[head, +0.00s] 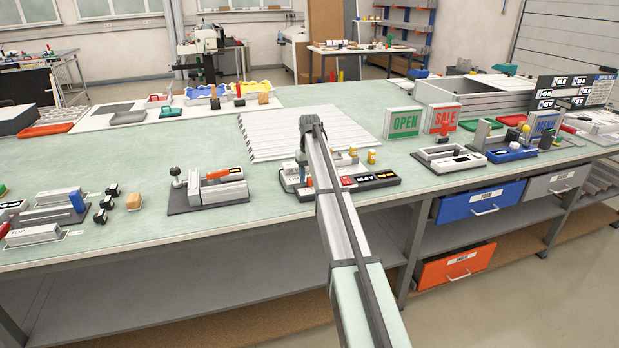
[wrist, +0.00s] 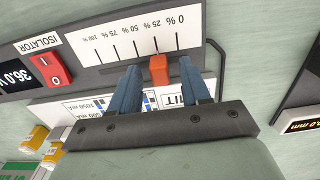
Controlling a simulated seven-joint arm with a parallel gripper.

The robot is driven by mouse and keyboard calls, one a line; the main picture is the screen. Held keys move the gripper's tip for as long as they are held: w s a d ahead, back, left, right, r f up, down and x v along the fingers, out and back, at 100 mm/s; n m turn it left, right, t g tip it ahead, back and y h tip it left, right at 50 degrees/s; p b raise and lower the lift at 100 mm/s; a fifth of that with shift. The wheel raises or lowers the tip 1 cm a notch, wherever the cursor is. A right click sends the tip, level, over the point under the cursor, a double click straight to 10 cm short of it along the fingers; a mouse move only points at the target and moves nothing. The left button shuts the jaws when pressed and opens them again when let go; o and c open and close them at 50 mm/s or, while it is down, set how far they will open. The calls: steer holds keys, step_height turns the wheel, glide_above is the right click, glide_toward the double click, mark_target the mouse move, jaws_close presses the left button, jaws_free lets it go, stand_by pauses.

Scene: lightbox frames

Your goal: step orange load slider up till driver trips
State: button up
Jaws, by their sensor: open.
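The orange load slider (wrist: 160,71) shows in the wrist view on a grey panel, below a white scale plate (wrist: 138,38) marked 0 % to 100 %, seen upside down. It stands close to the 25 % tick. My gripper (wrist: 158,80) is open, its two blue fingers on either side of the slider, with a gap visible on both sides. A white label plate (wrist: 72,106) with mA values is partly covered by the fingers; no trip light can be made out.
In the wrist view a red isolator rocker (wrist: 55,68) and a display reading 36.0 V (wrist: 15,74) lie left of the slider. Yellow-capped parts (wrist: 33,138) stand lower left. A grey fixture (head: 207,191) stands left of the rig.

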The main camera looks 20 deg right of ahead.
mark_target(309, 178)
step_height(309, 178, up, 14)
steer(key=shift+f, duration=0.2)
stand_by(0.4)
